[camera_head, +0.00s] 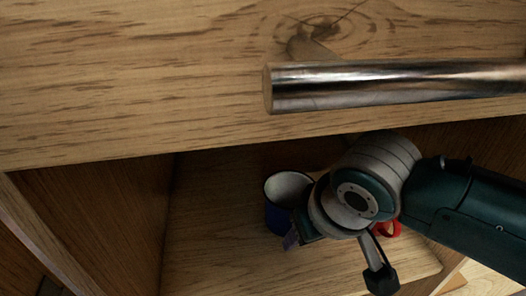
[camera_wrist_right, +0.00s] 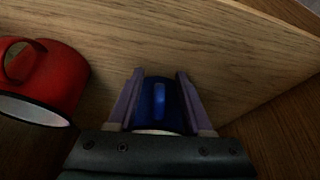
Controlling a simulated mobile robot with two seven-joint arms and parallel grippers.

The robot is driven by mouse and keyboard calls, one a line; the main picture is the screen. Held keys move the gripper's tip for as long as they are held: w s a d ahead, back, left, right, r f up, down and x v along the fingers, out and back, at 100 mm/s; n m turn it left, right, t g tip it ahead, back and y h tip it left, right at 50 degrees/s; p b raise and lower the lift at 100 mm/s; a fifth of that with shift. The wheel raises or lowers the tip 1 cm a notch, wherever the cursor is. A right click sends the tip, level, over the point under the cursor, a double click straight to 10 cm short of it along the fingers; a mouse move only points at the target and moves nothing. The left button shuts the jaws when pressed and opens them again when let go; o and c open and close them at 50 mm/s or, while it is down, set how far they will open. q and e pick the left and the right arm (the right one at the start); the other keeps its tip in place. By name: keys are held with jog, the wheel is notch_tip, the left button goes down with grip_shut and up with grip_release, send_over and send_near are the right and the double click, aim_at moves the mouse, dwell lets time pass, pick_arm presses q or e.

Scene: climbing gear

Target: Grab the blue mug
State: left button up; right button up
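The blue mug (camera_head: 278,215) stands inside the wooden cabinet, its pale inside facing up, left of my right gripper in the head view. My right gripper (camera_head: 293,236) reaches in from the right and partly covers the mug's right side. In the right wrist view the blue mug (camera_wrist_right: 160,103) sits between the two fingers of the right gripper (camera_wrist_right: 161,80), with one finger on each side. The fingers lie close along its sides; I cannot tell whether they press on it. The mug's handle is not clearly visible. My left gripper is not in view.
A red mug (camera_wrist_right: 45,80) stands beside the gripper in the wrist view; a bit of red (camera_head: 388,230) shows behind my arm. A wooden front with a metal bar handle (camera_head: 400,84) overhangs the opening. A cabinet side wall (camera_head: 95,215) stands left; the floor (camera_head: 215,245) left of the mug is clear.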

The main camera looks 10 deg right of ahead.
grip_shut()
dwell(0.4)
jog(key=shift+r, duration=0.1)
